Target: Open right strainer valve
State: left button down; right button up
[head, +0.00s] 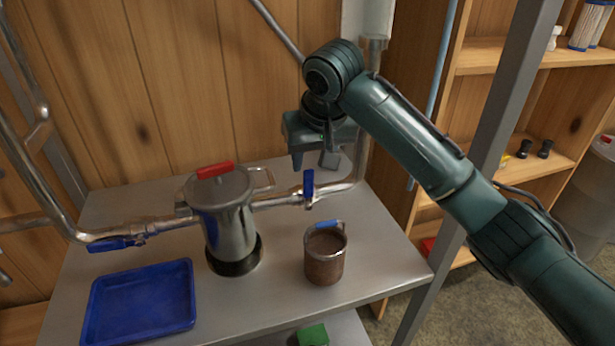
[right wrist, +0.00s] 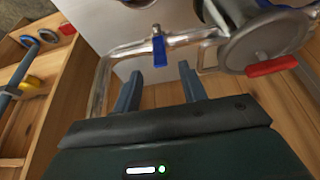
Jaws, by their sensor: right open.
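The strainer (head: 222,205) is a steel pot with a red-handled lid, with a pipe on each side. The right strainer valve (head: 308,187) has a blue handle that stands across its pipe. The valve also shows in the right wrist view (right wrist: 159,50), beyond my fingertips and roughly between them. My right gripper (head: 314,163) is open and empty, just behind and above the valve handle, apart from it. Its two fingers also show in the right wrist view (right wrist: 160,78). My left gripper is in neither view.
The left valve's blue handle (head: 116,244) lies along its pipe. A blue tray (head: 140,302) and a brown-filled, blue-handled jug (head: 325,260) stand on the steel table (head: 270,300). A grey post (head: 515,90) rises at right before wooden shelves (head: 530,55).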

aim_at(309, 174)
jog(key=p+x, duration=0.1)
jog(key=x, duration=0.8)
jog(key=shift+c, duration=0.5)
grip_shut()
